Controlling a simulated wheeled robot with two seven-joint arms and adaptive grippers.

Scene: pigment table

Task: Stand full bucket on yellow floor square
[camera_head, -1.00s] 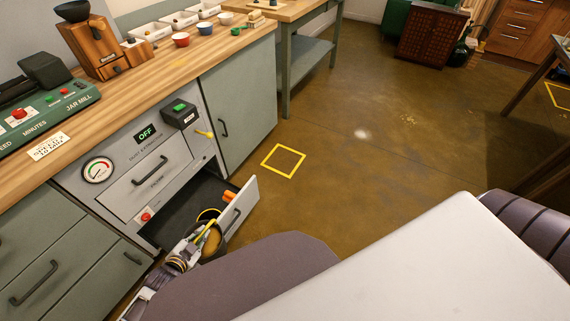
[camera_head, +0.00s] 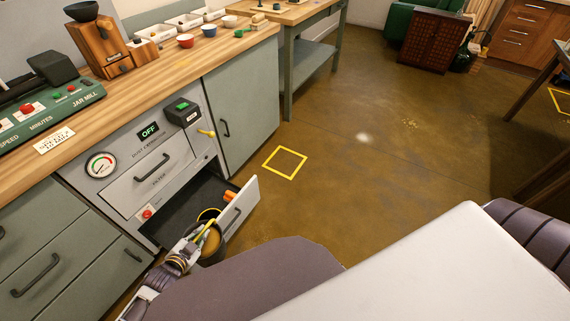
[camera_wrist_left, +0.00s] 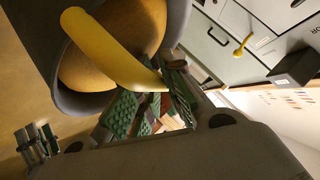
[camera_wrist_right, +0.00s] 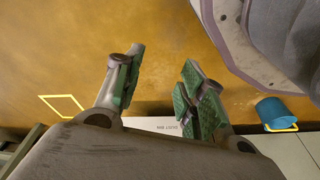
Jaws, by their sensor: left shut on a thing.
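The bucket (camera_head: 213,248) is dark grey with a yellow handle and is at the near side of the open drawer (camera_head: 239,207). I cannot tell whether it is inside the drawer or just beside it. My left gripper (camera_head: 192,246) is shut on the handle. In the left wrist view the bucket (camera_wrist_left: 73,82) shows tilted, with orange-brown contents, and the green finger pads (camera_wrist_left: 160,105) meet the handle's end. The yellow floor square (camera_head: 284,162) is empty, right of the drawer. My right gripper (camera_wrist_right: 158,90) is open and empty over the floor; the square (camera_wrist_right: 62,106) shows at left there.
A blue container with a yellow loop (camera_wrist_right: 271,111) shows at the right of the right wrist view. My own base fills the lower front. The brown floor (camera_head: 370,180) right of the square is clear.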

